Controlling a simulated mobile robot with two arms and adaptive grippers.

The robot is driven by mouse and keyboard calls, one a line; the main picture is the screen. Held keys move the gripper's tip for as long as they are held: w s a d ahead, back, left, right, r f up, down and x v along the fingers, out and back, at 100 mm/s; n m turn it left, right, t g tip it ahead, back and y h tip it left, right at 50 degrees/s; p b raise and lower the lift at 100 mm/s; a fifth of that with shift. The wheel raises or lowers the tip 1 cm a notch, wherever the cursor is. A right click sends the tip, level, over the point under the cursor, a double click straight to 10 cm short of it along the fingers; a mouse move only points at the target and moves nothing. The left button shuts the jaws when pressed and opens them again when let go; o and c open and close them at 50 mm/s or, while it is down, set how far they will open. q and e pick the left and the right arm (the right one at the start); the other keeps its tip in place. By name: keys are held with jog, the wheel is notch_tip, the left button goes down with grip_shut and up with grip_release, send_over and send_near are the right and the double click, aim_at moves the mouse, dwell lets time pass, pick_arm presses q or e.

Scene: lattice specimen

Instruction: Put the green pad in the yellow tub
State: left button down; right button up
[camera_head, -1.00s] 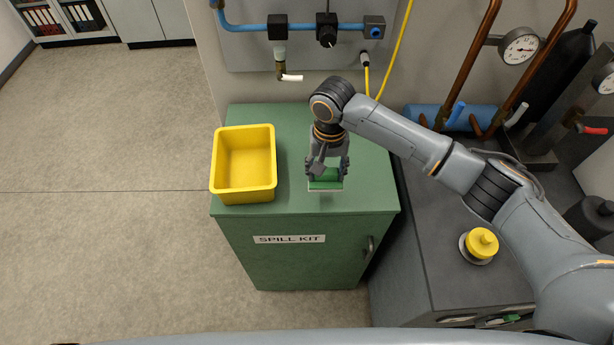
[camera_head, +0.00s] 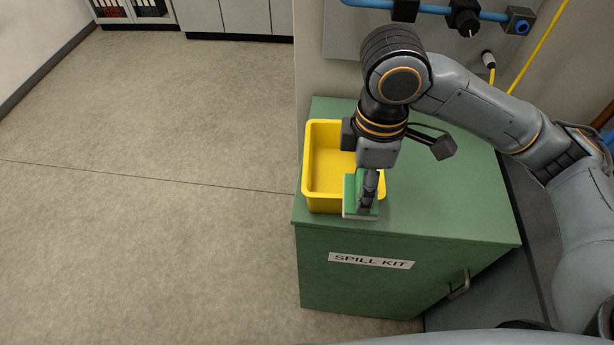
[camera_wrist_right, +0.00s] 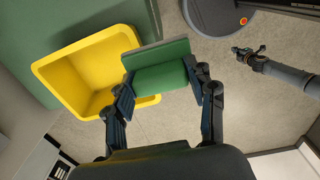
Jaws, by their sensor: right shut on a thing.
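The green pad (camera_head: 349,191) is held upright in my right gripper (camera_head: 368,198), at the front right corner of the yellow tub (camera_head: 311,170). In the right wrist view, the pad (camera_wrist_right: 160,77) sits between the two fingers of my right gripper (camera_wrist_right: 163,86) and overlaps the rim of the tub (camera_wrist_right: 75,78). The tub looks empty where its inside shows; the arm hides its right part in the head view. I cannot tell whether the pad touches the rim. My left gripper (camera_wrist_right: 246,50) shows small in the right wrist view, away from the tub.
The tub stands at the left end of the green spill kit cabinet top (camera_head: 450,190), whose right part is clear. Blue pipe (camera_head: 435,10) and a yellow hose (camera_head: 540,50) run along the wall behind. Open floor lies left of the cabinet.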

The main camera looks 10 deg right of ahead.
jog(key=shift+w+f, duration=0.2)
jog(key=shift+w, duration=0.05)
jog(key=w+f, duration=0.2)
jog(key=w, duration=0.2)
jog(key=w+f+p, duration=0.1)
jog(key=w+f, duration=0.2)
jog(key=w, duration=0.1)
jog(key=w+f+p, duration=0.1)
jog(key=w+f, duration=0.2)
jog(key=w, duration=0.1)
jog(key=shift+w+d+f, duration=0.15)
jog(key=shift+d, duration=0.05)
jog(key=shift+w+f, duration=0.35)
jog(key=shift+f, duration=0.1)
notch_tip(320, 180, down, 3)
jog(key=shift+w+p, duration=0.1)
jog(key=shift+p, duration=0.85)
pick_arm(q)
jog(key=r, duration=0.3)
jog(key=shift+s+d+r, duration=0.1)
jog(key=shift+d+r, duration=0.2)
jog(key=shift+d, duration=0.1)
pick_arm(e)
jog(key=shift+f, duration=0.2)
jog(key=o, duration=1.1)
jog(key=shift+f, duration=0.15)
pick_arm(q)
jog(key=shift+d, duration=0.15)
